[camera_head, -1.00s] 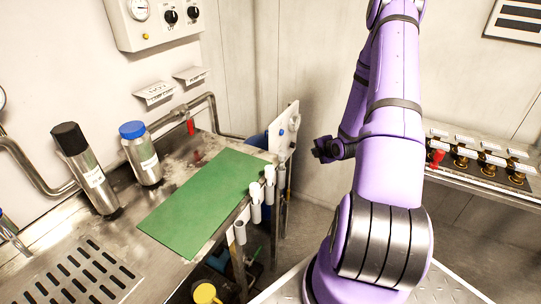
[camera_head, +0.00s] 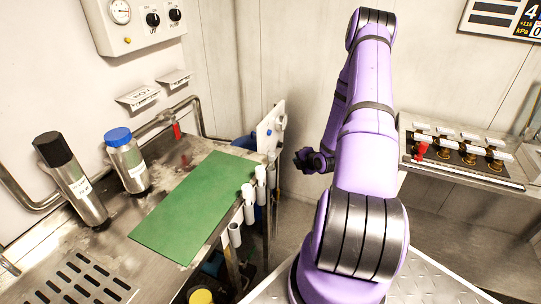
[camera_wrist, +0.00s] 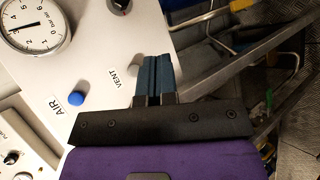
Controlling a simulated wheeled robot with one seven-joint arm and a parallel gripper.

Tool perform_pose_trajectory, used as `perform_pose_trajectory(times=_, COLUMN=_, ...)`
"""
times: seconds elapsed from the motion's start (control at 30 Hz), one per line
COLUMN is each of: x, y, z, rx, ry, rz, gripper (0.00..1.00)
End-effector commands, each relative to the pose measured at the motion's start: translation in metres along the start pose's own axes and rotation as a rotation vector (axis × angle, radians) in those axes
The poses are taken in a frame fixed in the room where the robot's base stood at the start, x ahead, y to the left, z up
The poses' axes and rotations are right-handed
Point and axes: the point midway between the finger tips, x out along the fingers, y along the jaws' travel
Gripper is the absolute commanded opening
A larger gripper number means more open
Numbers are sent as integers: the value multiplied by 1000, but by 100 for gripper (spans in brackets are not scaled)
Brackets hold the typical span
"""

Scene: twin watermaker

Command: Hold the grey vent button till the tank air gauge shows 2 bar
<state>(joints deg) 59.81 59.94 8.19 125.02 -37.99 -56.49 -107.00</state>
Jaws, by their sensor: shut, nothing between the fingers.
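A white panel (camera_wrist: 100,40) fills the upper left of the wrist view. It carries a round gauge (camera_wrist: 35,25), whose needle points left, near the 3 as far as I can read. A blue button (camera_wrist: 76,98) sits beside the AIR label. The VENT label (camera_wrist: 121,80) is close to my gripper (camera_wrist: 153,62). My gripper's blue-grey fingers are together and empty, in front of the panel's edge. Contact cannot be told. In the head view the panel (camera_head: 271,128) stands left of my arm's dark end.
A bench with a green mat (camera_head: 195,205) and two metal cylinders (camera_head: 128,165) is at left. White tubes (camera_head: 248,203) line its edge near the panel. A dial box (camera_head: 135,20) hangs on the wall.

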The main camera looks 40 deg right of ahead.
Motion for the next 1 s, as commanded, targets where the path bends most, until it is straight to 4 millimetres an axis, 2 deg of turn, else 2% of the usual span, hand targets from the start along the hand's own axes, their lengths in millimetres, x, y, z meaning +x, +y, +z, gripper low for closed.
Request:
perform_pose_trajectory(times=0.5, x=44, y=32, z=-32, rx=-2, ry=3, rz=0, gripper=0)
perform_pose_trajectory(times=0.7, x=52, y=38, z=-38, rx=0, ry=2, rz=0, gripper=0)
perform_pose_trajectory(times=1.0, x=54, y=40, z=-40, rx=1, ry=1, rz=0, gripper=0)
